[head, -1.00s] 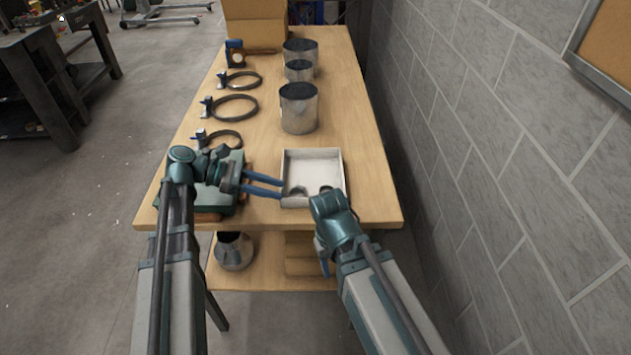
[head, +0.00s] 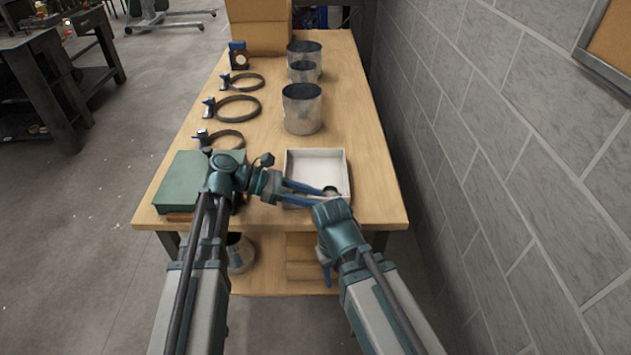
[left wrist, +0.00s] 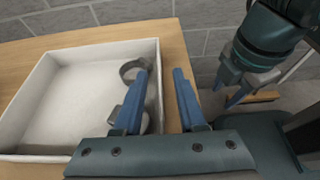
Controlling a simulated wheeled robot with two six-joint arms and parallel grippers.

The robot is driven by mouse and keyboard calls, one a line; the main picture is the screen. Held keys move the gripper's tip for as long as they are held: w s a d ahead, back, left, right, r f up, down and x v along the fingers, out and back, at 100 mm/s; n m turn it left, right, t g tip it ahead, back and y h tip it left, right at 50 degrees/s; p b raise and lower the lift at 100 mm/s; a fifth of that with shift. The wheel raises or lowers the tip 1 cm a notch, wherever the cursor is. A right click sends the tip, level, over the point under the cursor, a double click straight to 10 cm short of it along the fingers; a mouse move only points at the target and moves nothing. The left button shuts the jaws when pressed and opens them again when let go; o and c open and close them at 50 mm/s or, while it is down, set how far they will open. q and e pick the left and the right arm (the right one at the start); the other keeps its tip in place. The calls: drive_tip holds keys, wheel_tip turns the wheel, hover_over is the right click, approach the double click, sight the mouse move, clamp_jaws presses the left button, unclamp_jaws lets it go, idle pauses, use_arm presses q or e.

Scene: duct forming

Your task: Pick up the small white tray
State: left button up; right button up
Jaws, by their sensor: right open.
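The small white tray (head: 312,166) is a shallow square box on the near right part of the wooden table. My left gripper (head: 322,196) is over its near side, with fingers apart. In the left wrist view, the tray (left wrist: 75,95) fills the left. One finger of my left gripper (left wrist: 162,68) is over the tray's inside and the other is outside its wall; I cannot tell if they touch it. A metal ring (left wrist: 131,70) and another small part lie inside, partly hidden by the finger. My right gripper (head: 325,268) is open, low before the table's front edge.
A green box (head: 180,180) lies left of the tray, partly behind my left arm. Several black ring clamps (head: 238,107) and metal cylinders (head: 302,110) stand farther back on the table (head: 365,150). A grey block wall (head: 500,150) runs along the right.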

use_arm(q)
drive_tip(key=shift+d+f, duration=0.15)
drive_tip(key=shift+d, duration=0.05)
clamp_jaws()
idle(1.3)
